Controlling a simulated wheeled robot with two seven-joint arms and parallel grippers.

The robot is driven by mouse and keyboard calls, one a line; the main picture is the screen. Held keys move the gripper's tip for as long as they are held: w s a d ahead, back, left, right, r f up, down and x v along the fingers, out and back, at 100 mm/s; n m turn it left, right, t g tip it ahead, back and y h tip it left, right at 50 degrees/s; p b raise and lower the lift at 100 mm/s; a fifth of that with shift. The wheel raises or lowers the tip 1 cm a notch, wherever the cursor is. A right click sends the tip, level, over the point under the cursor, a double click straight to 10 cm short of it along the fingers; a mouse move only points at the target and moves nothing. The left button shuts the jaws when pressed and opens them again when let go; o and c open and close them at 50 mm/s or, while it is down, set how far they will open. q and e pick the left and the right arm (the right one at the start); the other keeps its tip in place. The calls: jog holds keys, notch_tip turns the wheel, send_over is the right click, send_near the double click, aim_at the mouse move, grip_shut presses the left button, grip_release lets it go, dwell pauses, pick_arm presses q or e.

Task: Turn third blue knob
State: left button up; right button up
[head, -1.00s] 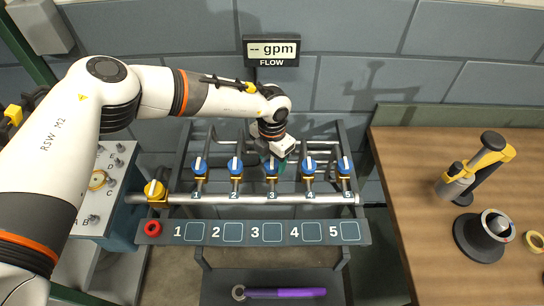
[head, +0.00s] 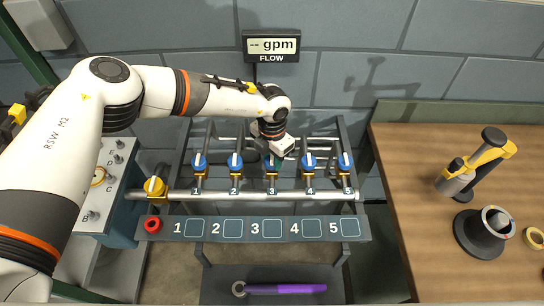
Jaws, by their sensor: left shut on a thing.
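Several blue knobs with white pointers stand in a row on the pipe rack, over the numbers 1 to 5. My left gripper (head: 274,158) is at the third blue knob (head: 272,169), reaching down from behind and above, and is shut on it. The gripper's body hides most of this knob. The first (head: 199,161), second (head: 235,160), fourth (head: 308,160) and fifth (head: 345,160) blue knobs are in plain view. My right gripper is not in view.
A numbered panel (head: 330,229) runs in front. A flow display (head: 271,47) hangs above. A purple-handled wrench (head: 285,289) lies low. A wooden bench (head: 415,160) is at right.

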aim_at(272, 158)
pick_arm(q)
jog(key=m+b, duration=1.2)
jog(key=b, duration=0.3)
jog(key=shift+f, duration=0.2)
jog(key=m+b, duration=0.2)
jog(key=m, duration=0.1)
jog(key=shift+r, duration=0.1)
jog(key=shift+r+m+b, duration=0.1)
jog(key=shift+m+b, duration=0.75)
jog(key=shift+m, duration=0.35)
jog(key=o, duration=1)
notch_tip(272, 158, up, 12)
jog(key=shift+r+b, duration=0.1)
jog(key=shift+b, duration=0.55)
